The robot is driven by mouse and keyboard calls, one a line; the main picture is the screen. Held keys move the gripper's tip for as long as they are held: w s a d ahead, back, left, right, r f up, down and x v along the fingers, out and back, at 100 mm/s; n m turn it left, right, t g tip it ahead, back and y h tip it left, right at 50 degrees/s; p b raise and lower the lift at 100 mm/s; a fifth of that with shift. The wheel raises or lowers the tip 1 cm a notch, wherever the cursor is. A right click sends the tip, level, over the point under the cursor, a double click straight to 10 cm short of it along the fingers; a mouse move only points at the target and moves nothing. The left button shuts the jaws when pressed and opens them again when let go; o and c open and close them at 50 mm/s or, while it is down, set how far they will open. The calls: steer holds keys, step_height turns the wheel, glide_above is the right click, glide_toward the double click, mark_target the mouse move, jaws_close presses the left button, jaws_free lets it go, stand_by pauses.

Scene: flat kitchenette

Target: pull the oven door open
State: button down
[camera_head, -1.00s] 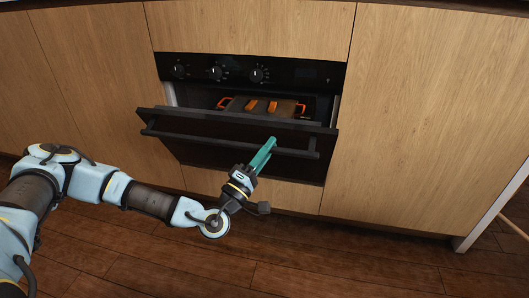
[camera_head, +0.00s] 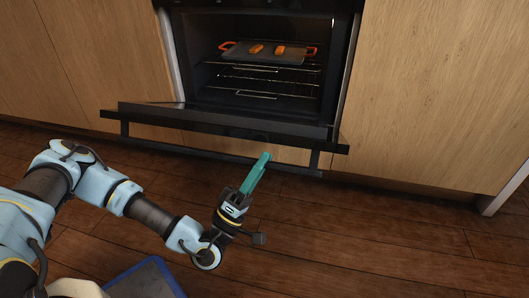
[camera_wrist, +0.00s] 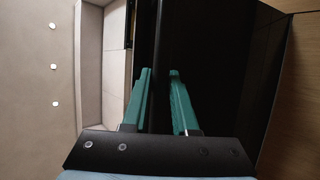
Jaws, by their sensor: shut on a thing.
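The oven door (camera_head: 200,119) is hinged at its bottom and stands tilted far down toward me, with the cavity open above it. Its dark bar handle (camera_head: 205,152) runs along the door's front edge. My gripper (camera_head: 262,164) has its teal fingers at the right part of the handle, shut on it. In the wrist view the handle (camera_wrist: 157,70) passes between the two teal fingers (camera_wrist: 160,85), with the dark door panel (camera_wrist: 220,70) behind. The exact contact between fingers and bar is partly hidden in the head view.
Inside the oven, a tray (camera_head: 265,54) with orange handles and orange pieces sits on a wire rack (camera_head: 265,80). Wooden cabinet fronts (camera_head: 430,90) flank the oven. The wood floor (camera_head: 380,240) in front is clear, except a blue-edged flat thing (camera_head: 150,280) near my base.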

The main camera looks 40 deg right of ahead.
steer(key=shift+s+a+f+b, duration=0.15)
steer(key=shift+f+b, duration=0.25)
steer(key=shift+f, duration=0.6)
steer(key=shift+s+a+f+b, duration=0.15)
steer(key=shift+f+b, duration=0.2)
steer(key=shift+f, duration=0.6)
steer(key=shift+w+t, duration=0.1)
steer(key=shift+t, duration=0.2)
steer(key=c, duration=0.8)
jaws_free()
steer(key=shift+o, duration=0.2)
